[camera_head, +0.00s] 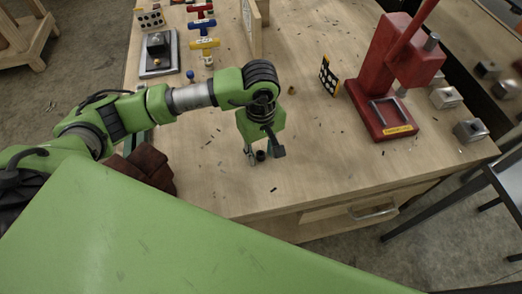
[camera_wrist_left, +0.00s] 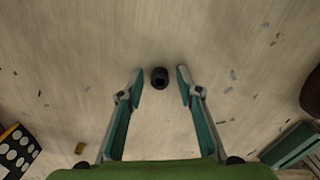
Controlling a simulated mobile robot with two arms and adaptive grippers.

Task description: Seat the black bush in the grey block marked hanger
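The black bush (camera_wrist_left: 159,78) is a short dark cylinder with a hole, standing on the wooden bench. In the head view the bush (camera_head: 261,155) is small, below my left gripper (camera_head: 262,158). In the left wrist view my left gripper (camera_wrist_left: 160,76) is open, with one fingertip on each side of the bush and a gap on both sides. Several grey blocks stand at the bench's right side, such as one at the corner (camera_head: 470,130) and one farther back (camera_head: 445,97). I cannot read which is marked hanger. My right gripper is not in view.
A red press (camera_head: 385,85) stands at the right, with a black-and-white dotted plate (camera_head: 329,76) beside it. A brown glove (camera_head: 148,168) lies at the left front edge. A grey fixture (camera_head: 159,55) and coloured tools (camera_head: 204,44) are at the back left. Small chips litter the bench.

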